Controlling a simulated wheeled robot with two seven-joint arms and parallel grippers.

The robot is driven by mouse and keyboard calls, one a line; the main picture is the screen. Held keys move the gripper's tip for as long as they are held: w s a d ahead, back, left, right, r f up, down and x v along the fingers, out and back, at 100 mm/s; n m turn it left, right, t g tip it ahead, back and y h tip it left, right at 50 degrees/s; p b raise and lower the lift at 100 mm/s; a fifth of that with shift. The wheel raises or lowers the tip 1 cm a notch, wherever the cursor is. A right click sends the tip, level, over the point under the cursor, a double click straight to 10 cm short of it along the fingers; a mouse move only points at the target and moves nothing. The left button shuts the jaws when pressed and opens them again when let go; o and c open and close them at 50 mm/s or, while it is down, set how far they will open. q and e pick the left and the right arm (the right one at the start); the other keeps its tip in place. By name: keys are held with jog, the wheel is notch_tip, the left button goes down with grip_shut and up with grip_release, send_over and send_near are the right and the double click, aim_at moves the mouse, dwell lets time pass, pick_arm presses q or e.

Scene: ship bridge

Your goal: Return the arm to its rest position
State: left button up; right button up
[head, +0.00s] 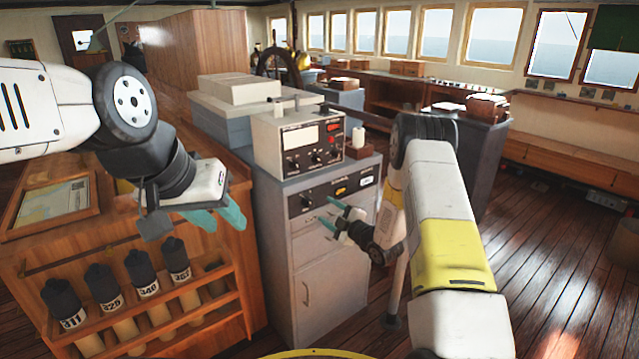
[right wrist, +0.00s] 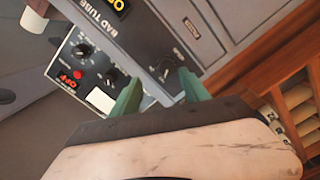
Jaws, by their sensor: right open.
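My right arm (head: 445,230) comes in from the lower right in the head view, bent at a yellow-banded link. Its gripper (head: 332,216) has green fingers that are apart and empty, in front of the grey console's upper control panel. In the right wrist view the two green fingers of this gripper (right wrist: 158,95) point at the panel with knobs and labels; I cannot tell whether they touch it. My left arm (head: 50,105) reaches in from the left. Its gripper (head: 222,215) hangs over the wooden chart rack with its green fingers close together; their gap is unclear.
The grey console (head: 320,270) carries an instrument box (head: 298,140) with a meter and knobs. Black-capped tubes (head: 140,272) stand in the wooden rack (head: 225,320) below my left gripper. A framed chart (head: 50,205) lies at left. Open wooden floor (head: 560,240) lies at right.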

jog(key=d+r+m+h, duration=0.2)
jog(key=d+r+m, duration=0.1)
jog(key=r, duration=0.4)
jog(key=d+r+m+h, duration=0.2)
jog(key=d+r+h, duration=0.1)
jog(key=r, duration=0.4)
jog(key=s+d+r+m+g+h, duration=0.2)
jog(key=s+d+r+m, duration=0.15)
jog(key=s+r, duration=0.4)
jog(key=s+r+m+g, duration=0.2)
jog(key=s+m, duration=0.3)
jog(key=s, duration=1.2)
jog(key=s+r+m+g, duration=0.2)
jog(key=s+m+g, duration=0.2)
jog(key=s, duration=1.3)
jog(key=shift+s+a+r+m+h, duration=0.15)
jog(key=shift+a+r+m+h, duration=0.15)
jog(key=shift+a+m, duration=0.1)
